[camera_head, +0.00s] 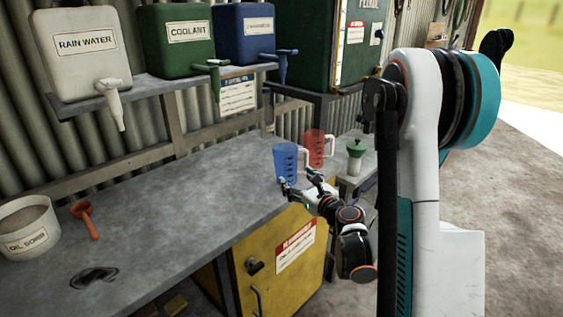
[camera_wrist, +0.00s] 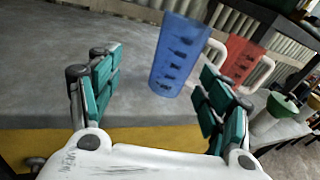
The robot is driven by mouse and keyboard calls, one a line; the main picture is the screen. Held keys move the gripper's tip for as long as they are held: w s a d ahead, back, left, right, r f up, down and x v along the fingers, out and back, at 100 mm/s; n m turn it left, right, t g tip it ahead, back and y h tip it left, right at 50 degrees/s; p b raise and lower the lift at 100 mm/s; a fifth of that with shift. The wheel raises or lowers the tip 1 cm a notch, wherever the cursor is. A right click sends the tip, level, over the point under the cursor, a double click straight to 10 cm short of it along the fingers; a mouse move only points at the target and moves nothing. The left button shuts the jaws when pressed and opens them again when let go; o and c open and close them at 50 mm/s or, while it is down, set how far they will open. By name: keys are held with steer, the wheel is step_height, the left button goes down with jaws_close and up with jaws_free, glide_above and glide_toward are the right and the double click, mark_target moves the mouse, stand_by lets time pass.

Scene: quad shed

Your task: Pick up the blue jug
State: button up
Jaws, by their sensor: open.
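The blue jug (camera_head: 286,162) stands upright on the grey workbench (camera_head: 200,200), near its right end. It is translucent, with dark measuring marks and a pale handle on its right side. My gripper (camera_head: 303,186) is at the bench's front edge, just in front of the jug. In the wrist view the blue jug (camera_wrist: 178,55) stands beyond the two fingers, right of the middle of the gap. My gripper (camera_wrist: 165,85) is open and empty, with teal pads spread wide. The right finger hides part of the space beside the jug's lower right.
A red jug (camera_head: 317,148) stands close behind and right of the blue one. A green funnel (camera_head: 356,150) is farther right. An oil sorb bucket (camera_head: 28,228) and an orange scoop (camera_head: 86,218) are at the left. The bench's middle is clear.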

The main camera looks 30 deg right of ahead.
mark_target(292, 165)
steer(key=shift+m+h, duration=0.6)
steer(key=shift+m, duration=0.3)
steer(key=w+d, duration=0.1)
steer(key=w, duration=0.2)
steer(key=w+d+f, duration=0.1)
steer(key=w, duration=0.2)
steer(key=w+d+b, duration=0.1)
steer(key=w+d, duration=0.1)
steer(key=w, duration=0.1)
steer(key=shift+w+f, duration=0.3)
steer(key=shift+w+a+f+b, duration=0.1)
steer(key=shift+w+b, duration=0.45)
steer(key=shift+w, duration=0.8)
steer(key=shift+w+a+f+b, duration=0.1)
steer(key=shift+w+b, duration=0.4)
steer(key=shift+w, duration=0.8)
steer(key=shift+c, duration=0.6)
steer(key=c, duration=0.7)
